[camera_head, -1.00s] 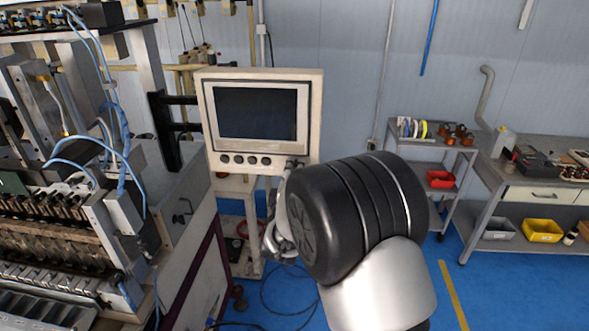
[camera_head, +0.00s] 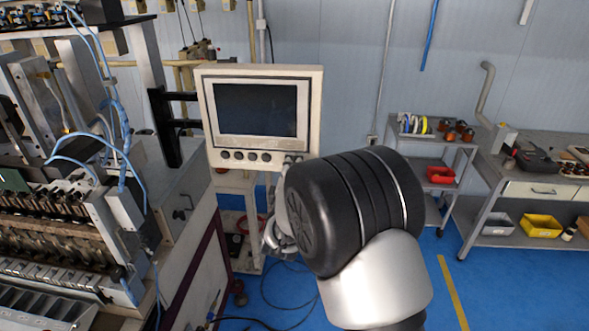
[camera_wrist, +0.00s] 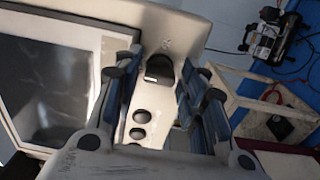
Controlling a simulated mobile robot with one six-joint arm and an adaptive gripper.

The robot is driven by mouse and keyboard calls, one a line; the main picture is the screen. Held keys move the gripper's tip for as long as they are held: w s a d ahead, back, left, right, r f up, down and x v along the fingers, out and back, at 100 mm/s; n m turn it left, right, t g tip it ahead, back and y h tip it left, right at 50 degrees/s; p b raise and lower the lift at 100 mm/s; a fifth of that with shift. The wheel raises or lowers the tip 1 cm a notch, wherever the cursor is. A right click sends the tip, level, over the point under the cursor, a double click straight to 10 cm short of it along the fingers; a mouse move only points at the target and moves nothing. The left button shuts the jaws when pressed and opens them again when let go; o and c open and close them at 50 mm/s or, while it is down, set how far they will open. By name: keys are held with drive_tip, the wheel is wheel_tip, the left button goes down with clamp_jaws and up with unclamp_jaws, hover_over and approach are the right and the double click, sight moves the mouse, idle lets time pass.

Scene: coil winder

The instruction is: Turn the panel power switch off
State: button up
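The control panel (camera_head: 212,100) has a pale frame, a dark screen and a row of round black buttons (camera_head: 251,157) below it. In the wrist view, the black rotary switch (camera_wrist: 158,70) with a pale mark sits at the end of the row, beyond the buttons (camera_wrist: 141,116). My gripper (camera_wrist: 160,76) is open, its two fingers on either side of the switch; whether they touch it I cannot tell. In the head view, my own wrist hides most of the gripper and the panel's lower right corner.
A coil winding machine (camera_head: 75,215) stands at the left, with blue hoses. Behind are a grey cart (camera_head: 432,143) and a workbench (camera_head: 520,190) with bins. Cables (camera_head: 285,300) lie on the blue floor below the panel.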

drive_tip(key=shift+o, duration=0.6)
drive_tip(key=shift+s, duration=0.1)
drive_tip(key=s, duration=1.1)
drive_tip(key=shift+s+a, duration=0.2)
drive_tip(key=shift+s, duration=0.2)
